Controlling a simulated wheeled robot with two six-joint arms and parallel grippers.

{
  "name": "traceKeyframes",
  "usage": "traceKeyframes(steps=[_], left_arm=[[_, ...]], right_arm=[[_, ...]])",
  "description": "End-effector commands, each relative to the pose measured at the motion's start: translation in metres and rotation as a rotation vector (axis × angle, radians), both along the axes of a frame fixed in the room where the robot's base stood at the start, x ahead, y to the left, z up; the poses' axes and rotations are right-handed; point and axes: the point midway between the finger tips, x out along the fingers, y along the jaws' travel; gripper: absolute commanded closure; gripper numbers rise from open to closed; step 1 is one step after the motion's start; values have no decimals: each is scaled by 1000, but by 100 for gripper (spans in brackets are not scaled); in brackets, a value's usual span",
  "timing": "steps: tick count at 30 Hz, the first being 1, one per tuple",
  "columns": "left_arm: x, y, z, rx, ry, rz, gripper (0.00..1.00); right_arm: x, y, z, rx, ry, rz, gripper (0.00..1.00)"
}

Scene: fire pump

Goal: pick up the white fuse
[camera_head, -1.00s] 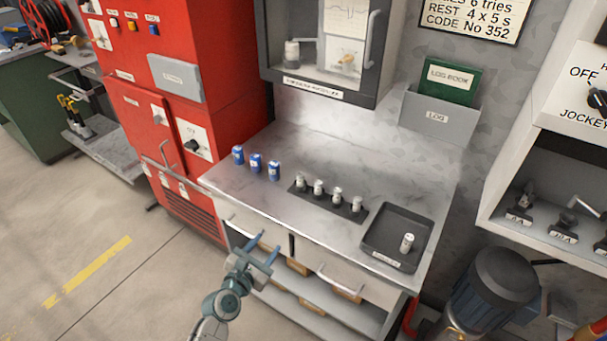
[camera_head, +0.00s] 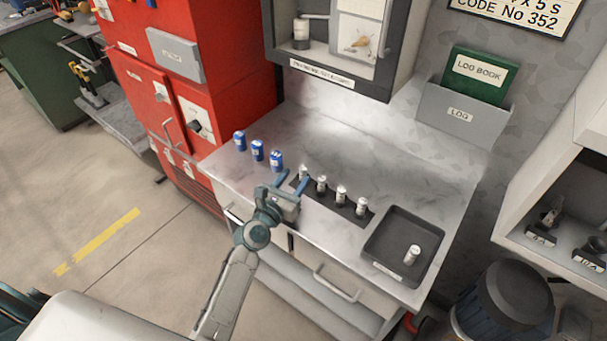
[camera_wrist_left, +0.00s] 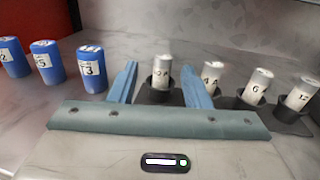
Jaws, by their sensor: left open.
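Several white fuses with silver caps stand in a row in a dark holder (camera_head: 350,215) on the metal bench. My left gripper (camera_head: 293,184) is open over the bench's front edge, at the row's left end. In the left wrist view its two blue fingers (camera_wrist_left: 159,82) point toward the leftmost white fuse (camera_wrist_left: 161,70), which stands upright in its black socket and appears between them. Its label is hard to read. The white fuses to its right are marked 4A (camera_wrist_left: 212,75), 6 (camera_wrist_left: 257,86) and 12 (camera_wrist_left: 301,95).
Three blue fuses (camera_head: 257,150) stand on the bench left of the holder, close to the left finger's side. A red cabinet (camera_head: 190,60) rises at the left. A grey wall cabinet (camera_head: 335,82) hangs above the back. The bench (camera_head: 400,180) is clear behind the row.

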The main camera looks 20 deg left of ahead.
Motion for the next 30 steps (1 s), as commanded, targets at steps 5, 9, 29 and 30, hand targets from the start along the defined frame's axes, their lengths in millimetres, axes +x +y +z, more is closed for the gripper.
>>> traceKeyframes(steps=[5, 9, 29, 30], left_arm=[[22, -7, -8, -1, 0, 0, 56], [41, -11, -8, 0, 0, 0, 56], [49, -12, -9, 1, 1, 1, 100], [49, -12, -9, 1, 2, 1, 100]], right_arm=[[1, 0, -6, 0, 0, 0, 64], [1, 0, -6, 0, 1, 0, 64], [1, 1, -6, 1, 0, 0, 64], [1, 1, -6, 1, 0, 0, 64]])
